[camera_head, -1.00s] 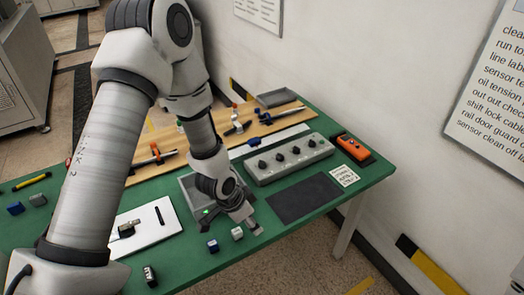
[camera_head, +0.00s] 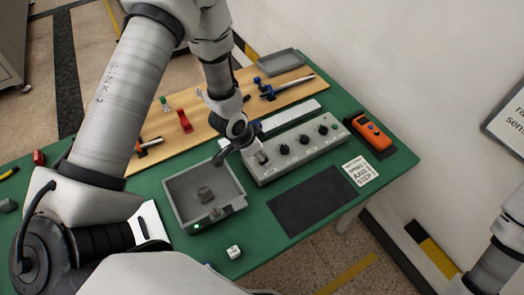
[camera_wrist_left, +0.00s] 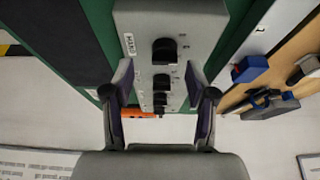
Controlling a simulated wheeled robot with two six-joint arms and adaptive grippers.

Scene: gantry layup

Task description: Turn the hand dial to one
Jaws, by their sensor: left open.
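The grey control box (camera_head: 262,172) has a row of black dials on top. In the left wrist view the box (camera_wrist_left: 190,18) runs away from me, and the nearest dial (camera_wrist_left: 164,50) has a white label beside it that seems to read HAND. My left gripper (camera_head: 262,158) hovers over the left end of the box. In the wrist view its fingers (camera_wrist_left: 159,75) are apart, on either side of the dial row, with the labelled dial just past the tips. I cannot tell which number it points to. Only part of my right arm shows; its gripper is out of view.
A grey tray (camera_head: 228,204) holding a dark block stands left of the box. A white cube (camera_head: 234,252) lies in front of it. A dark mat (camera_head: 310,202) lies before the box. An orange handset (camera_head: 371,132) is at its right. A wooden board (camera_head: 290,98) with clamps lies behind.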

